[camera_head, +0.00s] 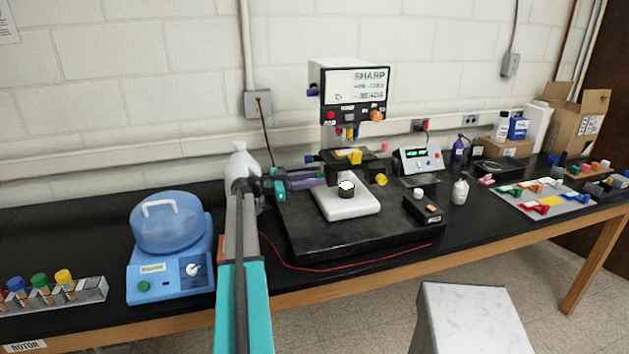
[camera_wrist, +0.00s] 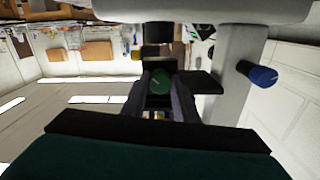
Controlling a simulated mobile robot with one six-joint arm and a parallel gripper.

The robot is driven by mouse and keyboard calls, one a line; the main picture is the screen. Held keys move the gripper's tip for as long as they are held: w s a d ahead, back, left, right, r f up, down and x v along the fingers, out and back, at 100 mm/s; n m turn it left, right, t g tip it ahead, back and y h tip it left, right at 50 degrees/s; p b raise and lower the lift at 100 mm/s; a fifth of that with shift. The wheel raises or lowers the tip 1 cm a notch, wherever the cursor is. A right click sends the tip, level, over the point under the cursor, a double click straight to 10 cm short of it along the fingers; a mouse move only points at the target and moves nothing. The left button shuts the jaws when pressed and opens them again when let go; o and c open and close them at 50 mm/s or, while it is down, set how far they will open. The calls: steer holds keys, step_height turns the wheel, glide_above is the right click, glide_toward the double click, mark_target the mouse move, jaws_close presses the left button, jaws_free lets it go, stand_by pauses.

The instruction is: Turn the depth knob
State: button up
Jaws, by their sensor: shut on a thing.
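A green round knob (camera_wrist: 160,82) with a pale line on its face sits between the two dark fingers of my gripper (camera_wrist: 161,95) in the wrist view. The fingers are shut on its sides. I take it to be the depth knob, but no label on it is readable. The knob is hidden there by the fingers.
The instrument stands on a black slab (camera_head: 350,235) with a white block (camera_head: 352,207) and a small black box (camera_head: 424,207). A white bottle (camera_head: 238,160) and blue centrifuge (camera_head: 168,245) are close to my arm. A red cable (camera_head: 330,268) runs along the slab's front.

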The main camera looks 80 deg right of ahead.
steer(key=shift+f+n+b, duration=0.2)
steer(key=shift+n+b, duration=0.1)
steer(key=shift+b, duration=0.25)
steer(key=shift+s+a+m+p, duration=0.1)
steer(key=shift+m+p, duration=3.75)
steer(key=shift+m, duration=13.75)
